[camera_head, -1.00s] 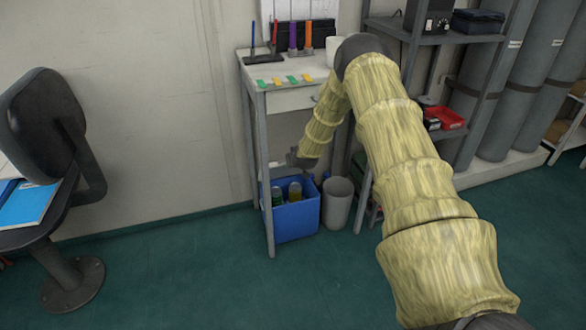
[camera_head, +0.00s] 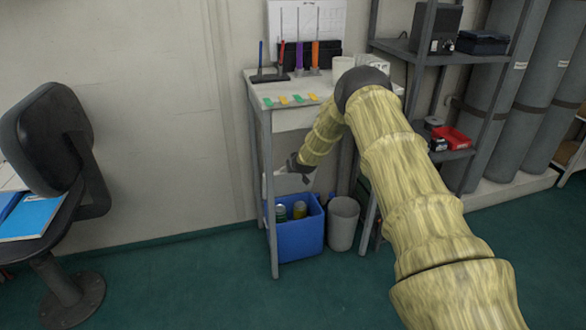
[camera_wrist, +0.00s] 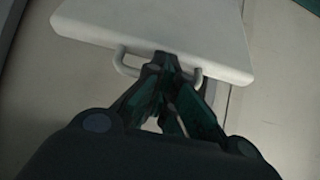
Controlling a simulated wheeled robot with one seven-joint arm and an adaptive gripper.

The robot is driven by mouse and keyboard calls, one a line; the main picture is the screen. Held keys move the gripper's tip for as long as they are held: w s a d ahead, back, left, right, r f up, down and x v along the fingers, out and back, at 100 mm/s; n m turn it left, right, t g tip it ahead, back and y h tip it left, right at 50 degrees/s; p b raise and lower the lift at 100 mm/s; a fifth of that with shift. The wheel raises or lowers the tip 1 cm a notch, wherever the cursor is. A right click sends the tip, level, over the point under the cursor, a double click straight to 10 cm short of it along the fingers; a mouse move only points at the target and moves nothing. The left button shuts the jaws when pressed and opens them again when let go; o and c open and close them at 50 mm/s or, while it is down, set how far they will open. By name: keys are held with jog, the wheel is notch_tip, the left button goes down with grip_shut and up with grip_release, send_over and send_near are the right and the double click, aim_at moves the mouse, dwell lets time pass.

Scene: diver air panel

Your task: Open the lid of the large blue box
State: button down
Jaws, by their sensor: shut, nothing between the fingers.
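The large blue box (camera_head: 300,243) stands on the floor under the white table. Its top is open, and bottles or cans (camera_head: 290,211) show inside. A pale upright panel (camera_head: 280,185) shows above the box's back left, beside my gripper; it looks like the raised lid. In the wrist view a white panel (camera_wrist: 160,22) with a bar handle (camera_wrist: 122,60) lies ahead; I cannot tell for certain that it is the same lid. My gripper (camera_wrist: 165,62) is shut and empty, its tips at the handle. In the head view its fingers are too small to make out.
The white table (camera_head: 290,115) stands over the box, with its leg (camera_head: 270,190) in front. A grey bin (camera_head: 343,223) stands just right of the box, and shelves (camera_head: 455,155) beyond. A chair (camera_head: 60,150) is at the left. The green floor in front is clear.

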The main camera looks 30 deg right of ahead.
jog(key=shift+s+d+f, duration=0.15)
jog(key=shift+f, duration=0.1)
dwell(0.6)
jog(key=shift+c, duration=1.6)
grip_release()
jog(key=o, duration=0.3)
jog(key=shift+r, duration=0.15)
jog(key=v, duration=1.1)
jog(key=shift+s+r, duration=0.25)
